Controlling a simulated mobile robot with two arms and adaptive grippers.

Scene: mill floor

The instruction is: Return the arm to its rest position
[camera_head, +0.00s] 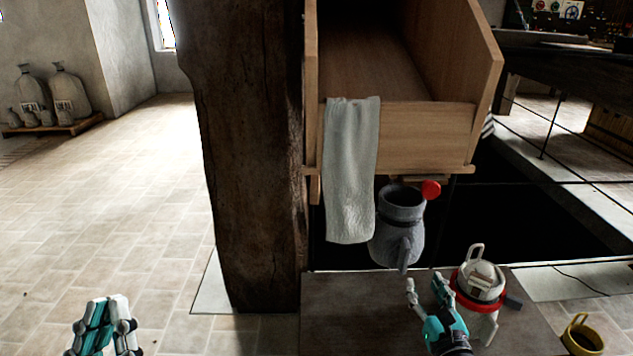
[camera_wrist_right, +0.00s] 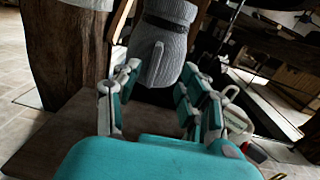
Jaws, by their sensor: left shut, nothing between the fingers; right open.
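My right gripper (camera_head: 425,283) is low in the head view, above the dark tabletop. Its fingers are open and apart, with nothing held between them. In the right wrist view its two teal and grey fingers (camera_wrist_right: 160,95) spread either side of a grey ribbed jug (camera_wrist_right: 166,45) that shows beyond them. In the head view the jug (camera_head: 401,228) is below the wooden chute, just past the right fingertips. I cannot tell what supports it. My left gripper (camera_head: 103,325) is at the bottom left over the tiled floor, shut and empty.
A dark tabletop (camera_head: 345,310) lies below. A white and red lidded canister (camera_head: 479,281) stands right of my right gripper, with a yellow cup (camera_head: 581,336) beyond. A thick wooden post (camera_head: 250,150) and wooden chute (camera_head: 425,135) with a hanging cloth (camera_head: 350,170) stand ahead. Floor at left is clear.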

